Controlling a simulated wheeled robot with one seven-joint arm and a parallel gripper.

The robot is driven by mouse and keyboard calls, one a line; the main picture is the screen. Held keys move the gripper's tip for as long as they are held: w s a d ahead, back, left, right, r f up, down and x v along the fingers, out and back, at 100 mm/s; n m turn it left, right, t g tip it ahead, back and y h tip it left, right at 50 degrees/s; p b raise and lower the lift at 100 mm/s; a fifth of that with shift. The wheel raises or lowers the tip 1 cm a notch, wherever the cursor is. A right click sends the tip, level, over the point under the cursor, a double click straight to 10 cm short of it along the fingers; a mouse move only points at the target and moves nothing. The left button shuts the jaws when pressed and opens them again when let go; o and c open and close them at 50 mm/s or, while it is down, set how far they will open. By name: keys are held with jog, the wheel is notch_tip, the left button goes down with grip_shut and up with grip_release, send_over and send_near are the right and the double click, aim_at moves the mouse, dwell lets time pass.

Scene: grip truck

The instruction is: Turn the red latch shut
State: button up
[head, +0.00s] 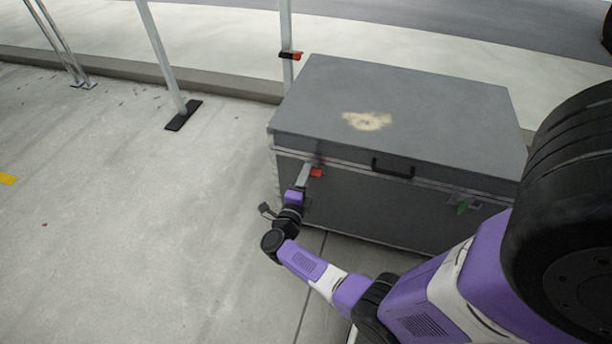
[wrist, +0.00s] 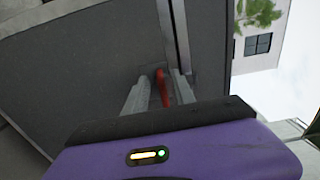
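The red latch (head: 316,172) is on the front of the grey case (head: 400,212), near its left end and just under the lid seam. My gripper (head: 307,172) is at this latch, its fingers pointing to the case front. In the wrist view, the red latch (wrist: 161,84) stands between the two grey fingers of my gripper (wrist: 163,80), which are apart. A narrow gap shows on its right side; contact on the left side cannot be told. The fingers partly hide the latch in the head view.
The case's lid (head: 430,100) is down, with a tan stain. Metal posts (head: 165,65) stand behind left. The concrete floor (head: 110,210) at left is clear.

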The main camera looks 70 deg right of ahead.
jog(key=a+p, duration=0.1)
jog(key=a, duration=0.6)
jog(key=shift+s+a, duration=0.3)
jog(key=shift+a, duration=0.05)
dwell(0.4)
